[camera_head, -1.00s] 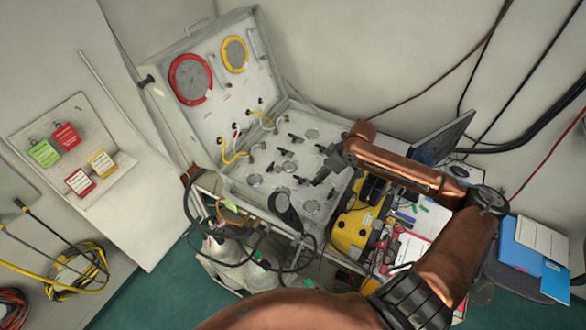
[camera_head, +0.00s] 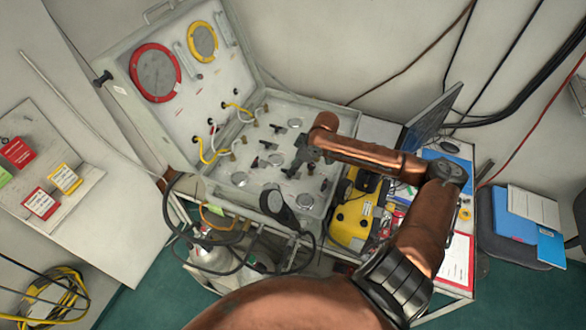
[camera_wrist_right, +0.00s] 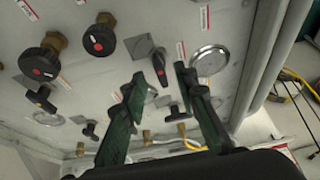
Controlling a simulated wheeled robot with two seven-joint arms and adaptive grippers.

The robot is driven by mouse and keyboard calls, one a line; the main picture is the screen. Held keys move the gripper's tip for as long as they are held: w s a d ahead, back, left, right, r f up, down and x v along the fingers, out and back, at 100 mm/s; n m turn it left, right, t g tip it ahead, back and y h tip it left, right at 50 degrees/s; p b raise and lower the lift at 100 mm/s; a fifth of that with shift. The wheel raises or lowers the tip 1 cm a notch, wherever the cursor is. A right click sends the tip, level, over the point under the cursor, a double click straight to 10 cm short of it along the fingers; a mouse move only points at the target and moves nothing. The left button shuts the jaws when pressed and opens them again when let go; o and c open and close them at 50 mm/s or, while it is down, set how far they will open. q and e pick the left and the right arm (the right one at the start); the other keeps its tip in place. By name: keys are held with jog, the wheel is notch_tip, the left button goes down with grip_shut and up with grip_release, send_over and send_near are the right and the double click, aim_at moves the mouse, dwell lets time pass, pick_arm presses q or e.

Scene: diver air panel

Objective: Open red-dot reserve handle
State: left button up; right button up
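My right gripper (camera_wrist_right: 158,78) is open in the right wrist view, with its two dark green fingers spread near the panel face. A black lever handle with a small red mark (camera_wrist_right: 158,62) lies between the fingertips, with no clear contact. Two round black knobs with red marks, one (camera_wrist_right: 98,40) and another (camera_wrist_right: 45,62), are left of the fingers. In the head view, the right gripper (camera_head: 302,156) hangs over the flat panel (camera_head: 240,202) of the open case and hides some of its handles. My left gripper is not in view.
A round metal disc (camera_wrist_right: 210,60) is close beside the right finger. The case lid holds a red-rimmed gauge (camera_head: 155,72) and a yellow-rimmed gauge (camera_head: 203,41). A yellow box (camera_head: 352,220) stands right of the case under my arm. A laptop screen (camera_head: 430,120) is behind it.

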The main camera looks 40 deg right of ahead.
jog(key=shift+w+a+f, duration=0.1)
jog(key=shift+w+f, duration=0.2)
jog(key=shift+f, duration=0.8)
jog(key=c, duration=0.4)
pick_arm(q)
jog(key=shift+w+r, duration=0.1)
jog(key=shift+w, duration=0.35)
pick_arm(e)
grip_shut()
